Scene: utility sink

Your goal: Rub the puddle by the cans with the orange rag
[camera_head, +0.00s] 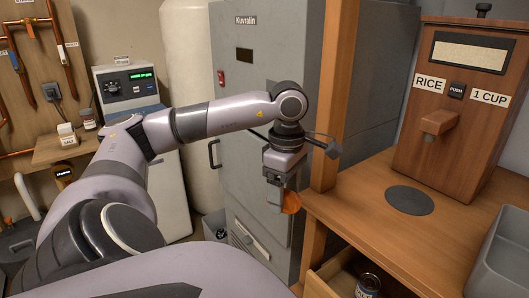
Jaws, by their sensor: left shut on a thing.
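My left gripper (283,192) points down in front of the grey cabinet, beside the wooden counter's left edge. It is shut on the orange rag (291,203), of which only a small bunched part shows. A can (367,287) with a pale top and dark label stands in an open drawer at the bottom of the view, below the counter and right of the gripper. I cannot make out a puddle. My right gripper is not in view.
The wooden counter (365,212) holds a rice dispenser (462,100), a dark round pad (410,200) and a grey bin (505,258). A wooden post (333,100) stands close right of the gripper. The grey cabinet (235,90) is behind it.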

